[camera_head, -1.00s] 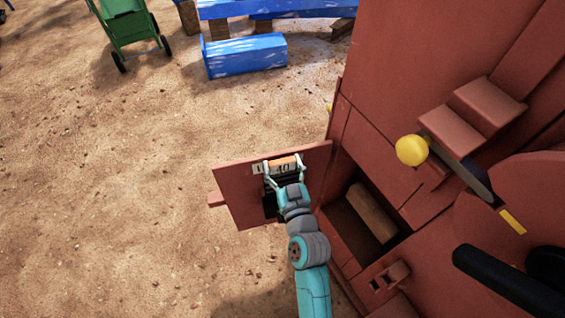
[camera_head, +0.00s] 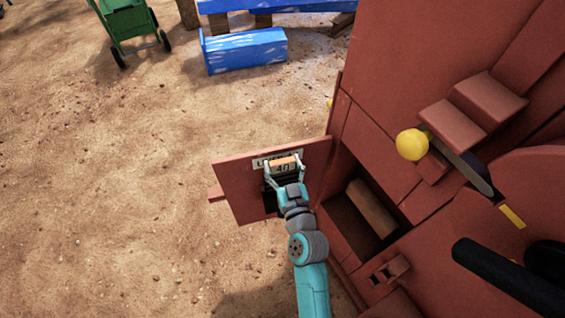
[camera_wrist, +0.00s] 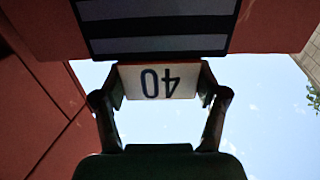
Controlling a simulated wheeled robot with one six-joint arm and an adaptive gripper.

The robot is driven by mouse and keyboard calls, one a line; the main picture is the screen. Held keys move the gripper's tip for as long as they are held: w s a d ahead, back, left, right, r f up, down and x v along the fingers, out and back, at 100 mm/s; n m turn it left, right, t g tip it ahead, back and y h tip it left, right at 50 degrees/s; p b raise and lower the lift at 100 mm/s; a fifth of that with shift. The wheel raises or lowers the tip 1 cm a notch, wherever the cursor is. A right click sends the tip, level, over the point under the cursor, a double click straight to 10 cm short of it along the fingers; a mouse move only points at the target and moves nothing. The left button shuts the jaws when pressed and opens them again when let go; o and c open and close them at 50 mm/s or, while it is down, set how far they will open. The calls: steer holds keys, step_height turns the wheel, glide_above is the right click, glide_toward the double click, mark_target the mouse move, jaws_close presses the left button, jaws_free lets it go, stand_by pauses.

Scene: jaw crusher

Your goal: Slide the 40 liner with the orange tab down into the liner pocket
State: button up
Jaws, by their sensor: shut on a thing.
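The 40 liner (camera_head: 284,168) is a small block with an orange tab (camera_head: 283,161) along its top. My gripper (camera_head: 284,173) is shut on it, one finger at each end, in front of the open red door panel (camera_head: 237,192). In the wrist view the liner's white face (camera_wrist: 160,82) shows an upside-down 40 between my fingers (camera_wrist: 161,92). A dark striped part (camera_wrist: 155,28) on the red panel lies just beyond the liner. The liner pocket cannot be made out clearly; my gripper covers that area, and I cannot tell whether the liner has entered it.
The red crusher body (camera_head: 450,90) fills the right side, with an open bay holding a brown block (camera_head: 371,207). A yellow knob (camera_head: 412,144) and a black handle (camera_head: 515,285) stick out. A blue beam (camera_head: 245,51) and green cart (camera_head: 130,25) stand farther off. Sandy ground at left is clear.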

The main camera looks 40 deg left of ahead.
steer(key=shift+f, duration=6.75)
stand_by(0.3)
steer(key=o, duration=1.9)
steer(key=shift+f, duration=0.1)
